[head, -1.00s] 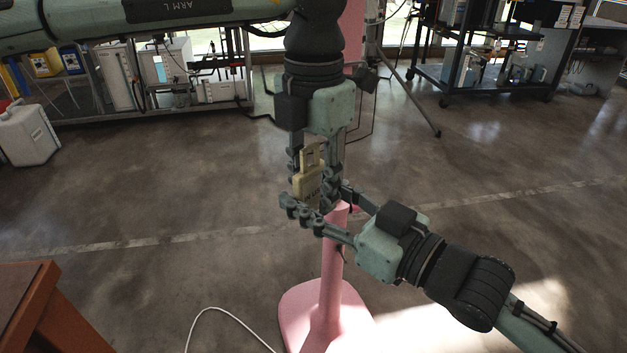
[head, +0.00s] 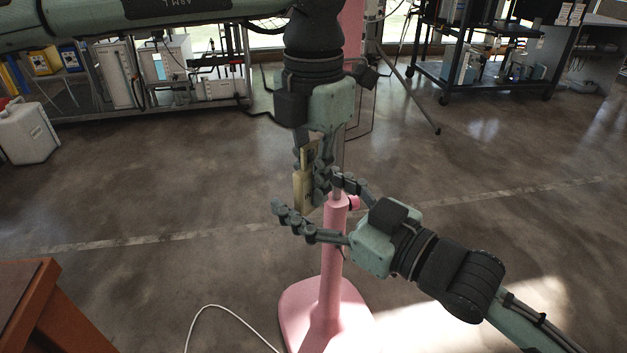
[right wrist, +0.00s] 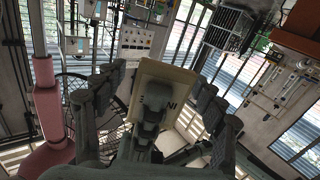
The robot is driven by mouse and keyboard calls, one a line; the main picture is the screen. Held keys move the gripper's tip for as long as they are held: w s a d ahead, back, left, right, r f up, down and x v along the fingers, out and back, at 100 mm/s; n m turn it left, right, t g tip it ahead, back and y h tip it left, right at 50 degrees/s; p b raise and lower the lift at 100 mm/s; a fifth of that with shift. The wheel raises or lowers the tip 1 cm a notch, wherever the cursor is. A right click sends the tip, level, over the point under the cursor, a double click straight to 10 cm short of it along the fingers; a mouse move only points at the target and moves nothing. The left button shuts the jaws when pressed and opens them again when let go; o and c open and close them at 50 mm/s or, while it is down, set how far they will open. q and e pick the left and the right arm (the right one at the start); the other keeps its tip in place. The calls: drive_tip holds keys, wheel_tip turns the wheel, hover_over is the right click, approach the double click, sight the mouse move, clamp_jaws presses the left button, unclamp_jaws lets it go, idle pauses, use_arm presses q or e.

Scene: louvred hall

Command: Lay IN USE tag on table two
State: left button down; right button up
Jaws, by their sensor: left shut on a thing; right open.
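The cream tag (head: 303,190) hangs below my left gripper (head: 314,178), which is shut on it. In the head view the tag is turned nearly edge-on. My right gripper (head: 308,196) is open, its fingers spread on either side of the tag's lower part, apparently apart from it. In the right wrist view the tag (right wrist: 167,82) shows broad between the right gripper's fingers (right wrist: 157,98), with part of dark lettering visible; dark finger links cover its middle. No table in view is identifiable as table two.
A brown wooden table corner (head: 35,300) is at the lower left. A pink stand (head: 330,310) rises right behind my grippers, close to the right one. A white cable (head: 215,310) lies on the floor. Equipment racks (head: 150,75) and a wheeled cart (head: 480,75) stand farther back.

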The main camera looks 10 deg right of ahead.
sight(307, 199)
drive_tip(key=w+f, duration=0.1)
drive_tip(key=w+f+n, duration=0.1)
drive_tip(key=shift+a+f, duration=0.1)
drive_tip(key=shift+f, duration=0.3)
drive_tip(key=d+f+m+g+h, duration=0.2)
drive_tip(key=d+f+h, duration=0.25)
drive_tip(key=f, duration=0.55)
drive_tip(key=d+f+m+g+h, duration=0.1)
drive_tip(key=d+f+m+h, duration=0.25)
drive_tip(key=d+f, duration=0.4)
drive_tip(key=s+d+f+m+g+h, duration=0.1)
drive_tip(key=s+d+f+g+h, duration=0.1)
drive_tip(key=s+d+f, duration=0.3)
drive_tip(key=s+d+f+m+g+h, duration=0.2)
drive_tip(key=s+d+f+g, duration=0.2)
drive_tip(key=s+f, duration=0.8)
wheel_tip(307, 199, down, 4)
drive_tip(key=shift+s+d+r+g+h, duration=0.25)
drive_tip(key=shift+s+d+g+h, duration=0.15)
drive_tip(key=shift+g, duration=0.4)
